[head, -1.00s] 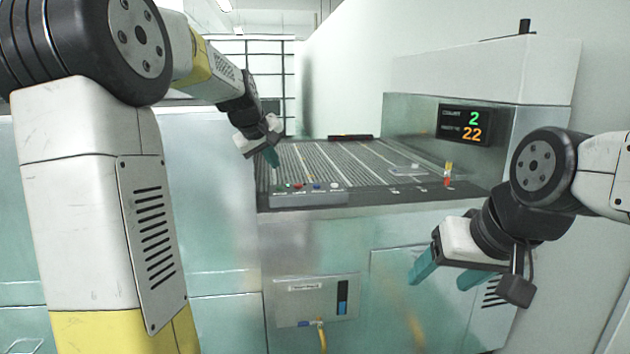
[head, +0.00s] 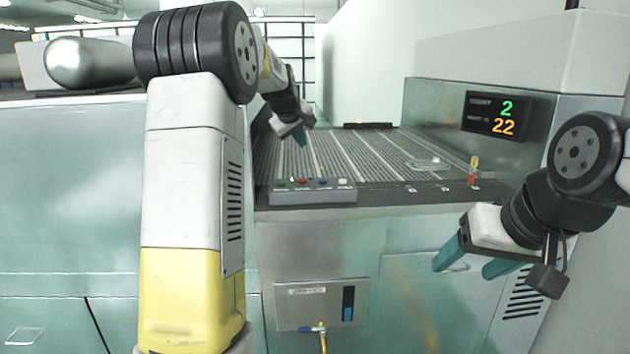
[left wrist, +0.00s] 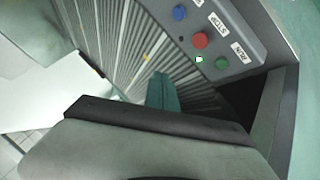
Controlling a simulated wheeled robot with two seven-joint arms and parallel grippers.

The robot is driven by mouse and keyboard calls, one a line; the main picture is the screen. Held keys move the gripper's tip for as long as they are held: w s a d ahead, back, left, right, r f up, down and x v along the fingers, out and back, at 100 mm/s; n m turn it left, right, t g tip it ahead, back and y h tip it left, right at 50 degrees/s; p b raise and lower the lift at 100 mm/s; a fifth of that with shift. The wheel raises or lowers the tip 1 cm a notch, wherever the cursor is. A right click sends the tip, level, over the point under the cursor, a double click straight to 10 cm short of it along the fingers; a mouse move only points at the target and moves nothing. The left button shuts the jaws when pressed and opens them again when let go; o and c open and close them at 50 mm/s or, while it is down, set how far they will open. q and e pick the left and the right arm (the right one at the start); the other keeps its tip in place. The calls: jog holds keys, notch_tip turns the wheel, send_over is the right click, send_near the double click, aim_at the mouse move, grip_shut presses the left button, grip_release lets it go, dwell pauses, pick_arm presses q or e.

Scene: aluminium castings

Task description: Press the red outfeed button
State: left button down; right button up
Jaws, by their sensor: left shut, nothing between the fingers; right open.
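The red button (head: 303,182) is on a grey button panel (head: 330,196) at the front edge of the ribbed conveyor bed. It stands between a green button (head: 282,183) and a blue one (head: 323,182). In the left wrist view the red button (left wrist: 200,40) shows clearly beside a label that reads STOP; the green button (left wrist: 221,63) is labelled RUN. My left gripper (head: 303,139) is shut and empty, above the bed behind the panel and apart from the red button. Its teal fingertips (left wrist: 163,90) show over the bed. My right gripper (head: 478,268) is open and empty, in front of the machine.
The ribbed bed (head: 350,150) stretches back behind the panel. A display (head: 497,115) reads 2 and 22. A small red and yellow post (head: 473,171) stands at the right of the bed. A rounded metal body (head: 92,63) lies at the far left.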

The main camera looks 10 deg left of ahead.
aim_at(301, 181)
pick_arm(q)
jog(key=shift+f, duration=0.1)
jog(key=shift+f, duration=4.3)
jog(key=shift+f, duration=0.1)
jog(key=shift+f, duration=0.3)
jog(key=shift+f, duration=0.5)
jog(key=shift+s+r, duration=0.1)
jog(key=shift+r, duration=0.8)
